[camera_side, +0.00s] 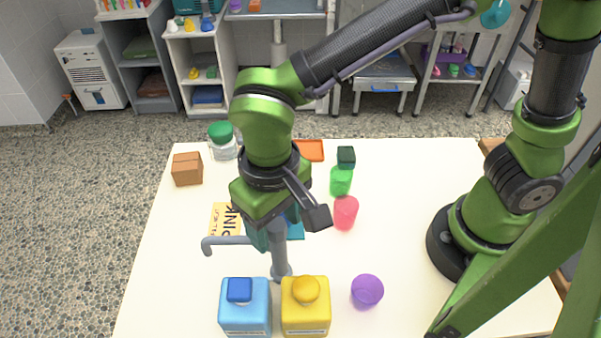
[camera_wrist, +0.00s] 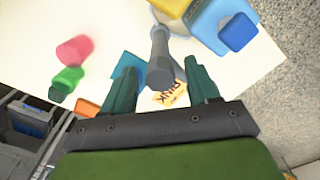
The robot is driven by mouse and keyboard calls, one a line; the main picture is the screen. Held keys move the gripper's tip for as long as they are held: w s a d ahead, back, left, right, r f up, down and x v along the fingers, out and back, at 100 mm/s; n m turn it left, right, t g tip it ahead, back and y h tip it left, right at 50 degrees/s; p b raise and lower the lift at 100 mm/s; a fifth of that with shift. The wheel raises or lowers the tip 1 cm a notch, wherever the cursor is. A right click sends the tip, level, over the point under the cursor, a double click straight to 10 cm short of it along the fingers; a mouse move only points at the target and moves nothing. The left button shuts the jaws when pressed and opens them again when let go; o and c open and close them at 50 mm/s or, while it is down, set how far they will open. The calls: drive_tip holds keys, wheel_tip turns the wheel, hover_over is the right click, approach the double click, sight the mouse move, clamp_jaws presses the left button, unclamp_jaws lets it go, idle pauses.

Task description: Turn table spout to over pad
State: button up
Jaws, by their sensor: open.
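The grey table spout (camera_side: 228,241) stands on the white table on an upright post (camera_side: 281,262). Its arm points left in the side view and bends down at the end. In the wrist view the grey spout (camera_wrist: 160,60) lies between my two spread fingers. My gripper (camera_side: 268,236) points down at the top of the post, open; in the wrist view its fingertips (camera_wrist: 160,68) straddle the grey part, with no clear contact. A teal pad (camera_side: 296,228) lies flat behind the post, partly hidden by my gripper; the wrist view also shows it (camera_wrist: 129,70). An orange pad (camera_side: 312,150) lies farther back.
A yellow lettered card (camera_side: 222,215) lies behind the spout arm. Blue (camera_side: 245,315) and yellow (camera_side: 306,318) containers stand in front of the post. A brown box (camera_side: 187,169) stands back left.

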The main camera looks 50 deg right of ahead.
drive_tip(key=shift+c, duration=0.2)
clamp_jaws()
drive_tip(key=shift+m, duration=0.3)
drive_tip(key=m, duration=1.3)
drive_tip(key=shift+m, duration=2.1)
